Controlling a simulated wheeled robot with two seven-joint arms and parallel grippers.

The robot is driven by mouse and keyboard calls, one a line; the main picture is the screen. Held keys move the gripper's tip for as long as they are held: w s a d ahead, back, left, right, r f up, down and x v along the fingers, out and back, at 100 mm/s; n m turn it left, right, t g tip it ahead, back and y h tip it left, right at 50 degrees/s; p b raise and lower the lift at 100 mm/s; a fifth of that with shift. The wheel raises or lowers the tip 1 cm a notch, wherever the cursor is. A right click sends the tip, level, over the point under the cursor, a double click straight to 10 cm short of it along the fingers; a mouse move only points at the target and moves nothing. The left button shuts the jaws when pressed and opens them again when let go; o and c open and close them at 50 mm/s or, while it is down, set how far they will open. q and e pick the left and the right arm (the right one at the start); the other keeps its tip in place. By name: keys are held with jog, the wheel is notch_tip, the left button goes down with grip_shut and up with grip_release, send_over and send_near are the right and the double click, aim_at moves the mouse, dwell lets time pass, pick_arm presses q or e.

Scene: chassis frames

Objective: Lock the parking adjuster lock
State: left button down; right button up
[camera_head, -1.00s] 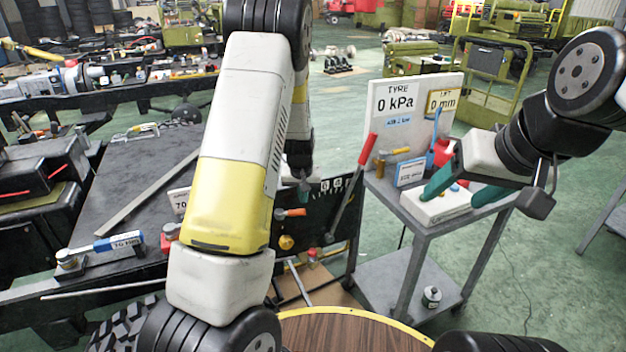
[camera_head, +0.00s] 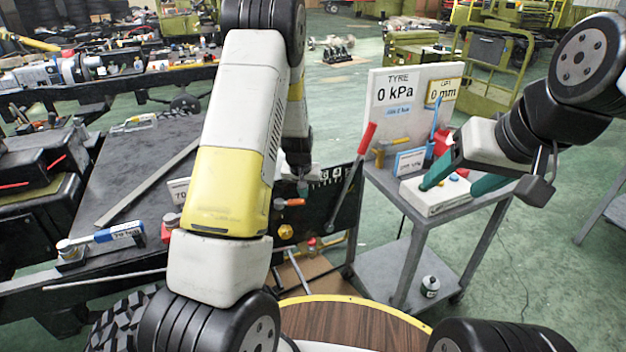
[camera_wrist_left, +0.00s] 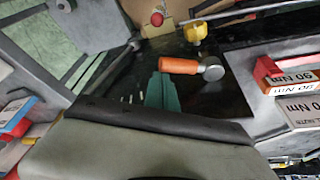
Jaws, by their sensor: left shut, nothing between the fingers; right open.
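A black panel (camera_head: 325,220) on the chassis side carries a small lever with an orange grip (camera_head: 292,202) and a yellow knob (camera_head: 286,231) below it. The left wrist view shows the orange grip (camera_wrist_left: 180,66) with a metal end, and the yellow knob (camera_wrist_left: 195,31) beyond it. I cannot tell which part is the lock. My left gripper (camera_head: 303,186) is partly hidden by its arm, just above the orange grip; its shut teal fingers (camera_wrist_left: 162,92) are empty, beside that grip. My right gripper (camera_head: 450,187) is open over the cart.
A long red-handled lever (camera_head: 366,140) rises from the panel's right side. A grey cart (camera_head: 415,222) with a gauge board (camera_head: 405,118) and a white box (camera_head: 434,200) stands to the right. A blue torque wrench (camera_head: 118,234) lies on the left chassis deck. A round wooden top (camera_head: 350,325) is in front.

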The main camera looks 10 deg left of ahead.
aim_at(299, 200)
pick_arm(q)
jog(key=shift+s, duration=0.15)
jog(key=shift+s+m+h, duration=0.3)
jog(key=shift+s+m, duration=0.3)
jog(key=shift+m, duration=0.4)
jog(key=s+m, duration=0.1)
jog(key=s+m+h, duration=0.1)
jog(key=m, duration=0.1)
jog(key=s+m, duration=0.1)
jog(key=shift+a, duration=0.25)
jog(key=s+m, duration=0.1)
jog(key=m, duration=0.1)
jog(key=s+a+m+g+h, duration=0.1)
jog(key=m, duration=0.1)
jog(key=shift+s+h, duration=0.2)
jog(key=shift+h, duration=0.1)
jog(key=shift+s+a, duration=0.35)
jog(key=shift+s, duration=0.05)
jog(key=shift+a, duration=0.1)
